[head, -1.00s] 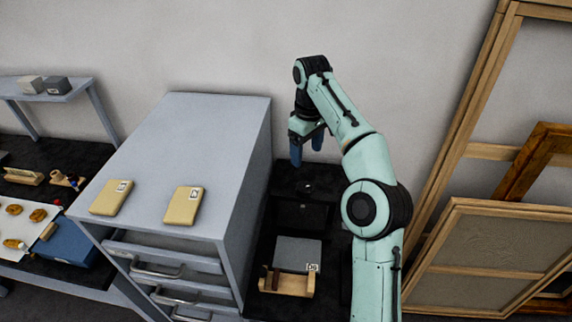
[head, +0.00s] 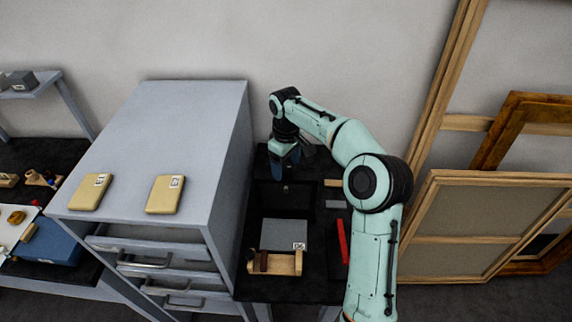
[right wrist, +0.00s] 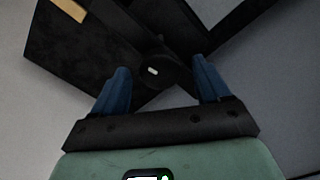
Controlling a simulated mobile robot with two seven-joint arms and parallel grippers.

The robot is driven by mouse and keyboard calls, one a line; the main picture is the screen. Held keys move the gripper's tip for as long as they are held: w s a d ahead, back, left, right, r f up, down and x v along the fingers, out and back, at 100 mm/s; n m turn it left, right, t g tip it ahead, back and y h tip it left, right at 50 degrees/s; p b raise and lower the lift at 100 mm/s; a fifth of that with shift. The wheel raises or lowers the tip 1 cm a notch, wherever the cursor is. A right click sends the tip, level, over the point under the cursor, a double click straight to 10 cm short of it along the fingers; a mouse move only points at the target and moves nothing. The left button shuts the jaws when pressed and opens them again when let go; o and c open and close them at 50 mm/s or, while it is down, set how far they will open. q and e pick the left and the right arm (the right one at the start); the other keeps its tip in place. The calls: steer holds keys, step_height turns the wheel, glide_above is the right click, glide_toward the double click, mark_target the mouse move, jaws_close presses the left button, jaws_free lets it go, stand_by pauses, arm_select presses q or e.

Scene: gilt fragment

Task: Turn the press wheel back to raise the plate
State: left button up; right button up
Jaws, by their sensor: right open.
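My right gripper (head: 287,172) points down over the back of the dark bench, with blue fingers apart and nothing seen between them. In the right wrist view its open fingers (right wrist: 160,90) frame a dark, rounded part with a small pale spot, which may belong to the press. I cannot make out a clear wheel or the plate's height. In the head view a similar pale spot shows just below the fingertips, on black material. Whether the fingers touch anything cannot be told. My left gripper is not in view.
A grey drawer cabinet (head: 150,130) with two tan boxes on top stands close on the left. A grey block (head: 285,235), a wooden holder (head: 275,264) and a red strip (head: 342,241) lie on the bench. Wooden frames (head: 480,225) lean on the right.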

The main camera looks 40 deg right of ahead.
steer(key=shift+f, duration=0.35)
steer(key=c, duration=1)
steer(key=shift+c, duration=0.2)
steer(key=n, duration=0.4)
steer(key=shift+n, duration=2.6)
